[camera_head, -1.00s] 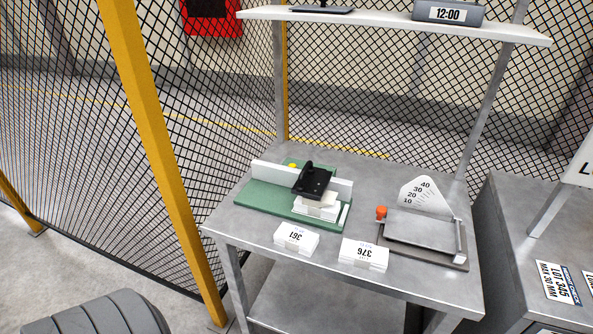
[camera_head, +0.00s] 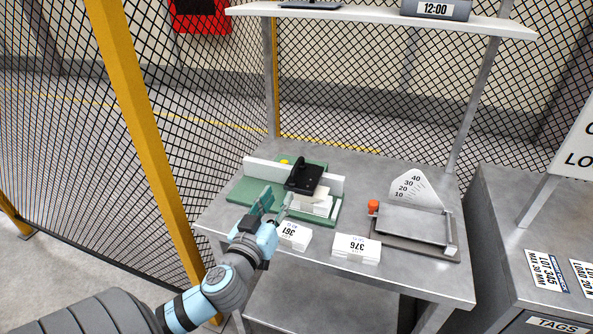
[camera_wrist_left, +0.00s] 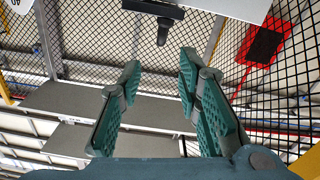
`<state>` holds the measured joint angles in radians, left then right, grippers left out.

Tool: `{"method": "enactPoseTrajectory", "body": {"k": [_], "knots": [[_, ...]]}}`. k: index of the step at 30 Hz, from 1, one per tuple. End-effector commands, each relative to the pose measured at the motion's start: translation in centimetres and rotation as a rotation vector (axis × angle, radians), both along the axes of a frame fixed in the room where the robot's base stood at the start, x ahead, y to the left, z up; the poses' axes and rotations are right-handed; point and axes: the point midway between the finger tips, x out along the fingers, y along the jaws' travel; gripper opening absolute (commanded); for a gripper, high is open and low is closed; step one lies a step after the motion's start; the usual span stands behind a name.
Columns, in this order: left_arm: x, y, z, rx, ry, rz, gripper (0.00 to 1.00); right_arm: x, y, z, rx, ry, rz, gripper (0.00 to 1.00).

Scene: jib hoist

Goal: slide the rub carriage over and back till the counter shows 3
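The black rub carriage (camera_head: 303,178) with its upright handle sits by the white rail (camera_head: 262,170) of a green base (camera_head: 240,194) on the metal table. White cards or pads (camera_head: 319,204) lie just in front of the carriage. A small yellow part (camera_head: 284,162) shows behind the rail. I cannot make out a counter reading. My left gripper (camera_head: 275,199) is open, in front of the green base and left of the carriage, apart from its handle. Its parted fingers (camera_wrist_left: 160,66) show empty in the left wrist view. My right gripper is not in view.
Labelled stacks 361 (camera_head: 294,236) and 376 (camera_head: 356,247) stand at the table's front. A scale device with an orange knob (camera_head: 373,206) is at right. A shelf (camera_head: 370,17) hangs above. A yellow post (camera_head: 150,140) and mesh fence stand at left.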

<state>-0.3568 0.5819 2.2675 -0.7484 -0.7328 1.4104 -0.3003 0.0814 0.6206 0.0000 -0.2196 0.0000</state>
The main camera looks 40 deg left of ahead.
Motion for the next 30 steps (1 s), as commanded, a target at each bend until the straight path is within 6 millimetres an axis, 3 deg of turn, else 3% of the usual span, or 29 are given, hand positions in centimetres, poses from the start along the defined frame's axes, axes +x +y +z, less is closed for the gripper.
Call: {"method": "enactPoseTrajectory", "body": {"k": [15,21,29,30], "knots": [[11.0,3.9,-0.1,-0.007,0.002,0.003,0.31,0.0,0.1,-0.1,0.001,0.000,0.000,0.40],[12.8,4.5,-0.1,-0.006,0.003,0.002,0.31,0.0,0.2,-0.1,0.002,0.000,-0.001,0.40],[13.0,4.5,-0.1,-0.005,0.003,0.002,0.31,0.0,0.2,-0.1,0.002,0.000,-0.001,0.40],[13.0,4.5,-0.1,-0.005,0.003,0.002,0.25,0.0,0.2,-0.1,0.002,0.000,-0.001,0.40]]}}
